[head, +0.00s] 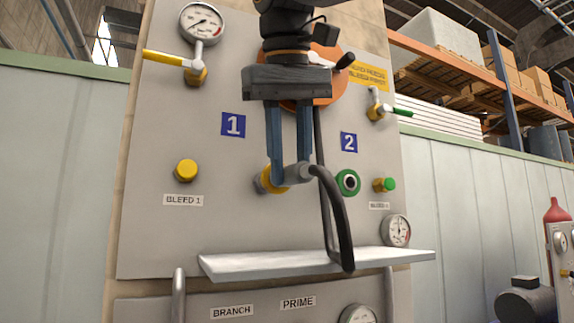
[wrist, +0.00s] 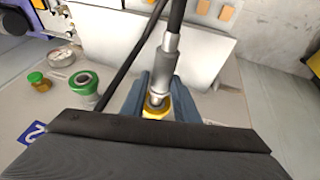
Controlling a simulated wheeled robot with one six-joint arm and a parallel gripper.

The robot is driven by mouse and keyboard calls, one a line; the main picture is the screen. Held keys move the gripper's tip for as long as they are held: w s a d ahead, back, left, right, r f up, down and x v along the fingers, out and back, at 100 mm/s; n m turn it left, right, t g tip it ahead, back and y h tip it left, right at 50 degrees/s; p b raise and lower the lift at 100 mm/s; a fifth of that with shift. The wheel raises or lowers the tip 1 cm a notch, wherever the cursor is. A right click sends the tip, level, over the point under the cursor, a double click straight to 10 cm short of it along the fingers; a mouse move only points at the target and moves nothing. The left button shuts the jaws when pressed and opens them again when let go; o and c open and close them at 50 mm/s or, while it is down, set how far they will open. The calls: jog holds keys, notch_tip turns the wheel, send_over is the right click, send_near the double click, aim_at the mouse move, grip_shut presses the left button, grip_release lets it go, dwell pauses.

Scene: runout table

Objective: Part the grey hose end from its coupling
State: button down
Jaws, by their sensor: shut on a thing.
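The grey hose end (head: 297,172) is at the yellow coupling (head: 271,178) on the upright panel, below the blue 1 sign. A black hose (head: 335,205) runs from it over the shelf edge. My gripper (head: 291,174) reaches down from above, its blue fingers shut on the grey hose end. In the wrist view the hose end (wrist: 165,65) stands between the fingers, with the yellow coupling (wrist: 155,110) just beyond its tip. I cannot tell whether the two are joined or slightly apart. The gripper's dark body hides part of the panel in the wrist view.
A green-ringed port (head: 348,183) is close right of the hose end. Yellow (head: 186,171) and green (head: 388,184) bleed knobs stick out on either side. A pale shelf (head: 300,265) juts out below. A yellow lever (head: 163,58) and a green-handled valve (head: 398,112) are higher up.

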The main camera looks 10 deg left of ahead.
aim_at(303, 162)
jog(key=shift+s+d+f+b, duration=0.1)
jog(key=shift+s+d, duration=0.2)
jog(key=shift+s, duration=0.2)
jog(key=shift+s+d+b, duration=0.1)
jog(key=shift+s+d, duration=0.25)
jog(key=shift+s, duration=0.2)
jog(key=shift+s+d+f+b, duration=0.1)
jog(key=shift+s+d, duration=0.2)
jog(key=shift+s, duration=0.2)
jog(key=shift+d, duration=0.1)
